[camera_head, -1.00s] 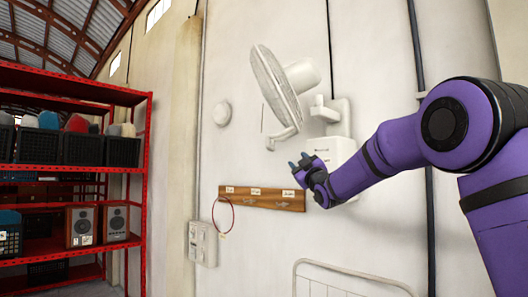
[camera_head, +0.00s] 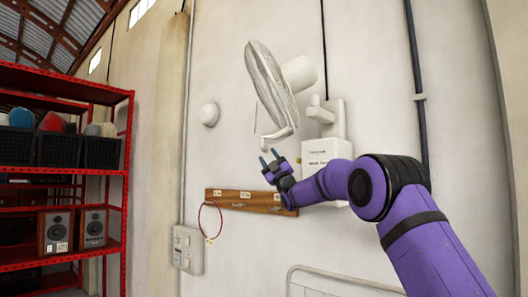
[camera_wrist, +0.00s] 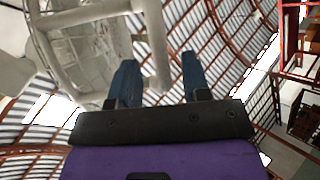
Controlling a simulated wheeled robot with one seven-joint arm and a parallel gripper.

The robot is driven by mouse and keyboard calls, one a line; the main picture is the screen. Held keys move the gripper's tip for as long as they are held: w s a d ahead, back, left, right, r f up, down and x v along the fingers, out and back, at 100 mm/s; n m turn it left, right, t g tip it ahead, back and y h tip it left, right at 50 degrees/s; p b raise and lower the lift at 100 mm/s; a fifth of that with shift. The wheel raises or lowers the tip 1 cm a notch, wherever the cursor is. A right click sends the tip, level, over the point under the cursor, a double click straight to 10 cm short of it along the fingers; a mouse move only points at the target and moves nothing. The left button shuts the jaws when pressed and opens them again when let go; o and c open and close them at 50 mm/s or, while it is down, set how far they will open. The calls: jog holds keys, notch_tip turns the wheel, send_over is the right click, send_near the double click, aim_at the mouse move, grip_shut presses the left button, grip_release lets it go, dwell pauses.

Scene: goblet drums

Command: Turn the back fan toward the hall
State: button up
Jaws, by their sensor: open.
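The white wall fan (camera_head: 268,84) is mounted on the wall by a bracket, its round caged head facing left and tilted. A white box (camera_head: 318,150) sits under the bracket. My gripper (camera_head: 269,158) is open, just below the fan head's lower edge, with its blue fingers pointing up. In the wrist view the fan's cage (camera_wrist: 85,50) and white tubes stand beyond the fingers. A white tube (camera_wrist: 155,45) lies in line with the gap between my gripper's fingers (camera_wrist: 160,75). I cannot tell whether they touch it.
A wooden hook board (camera_head: 251,200) with a red loop (camera_head: 209,218) is on the wall below my gripper. A grey switch box (camera_head: 187,248) is lower left. A red shelf (camera_head: 125,150) with speakers and crates stands at left. A white metal rail (camera_head: 340,277) is at the bottom.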

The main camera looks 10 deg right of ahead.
jog(key=shift+x, duration=1.95)
jog(key=shift+c, duration=0.4)
grip_shut()
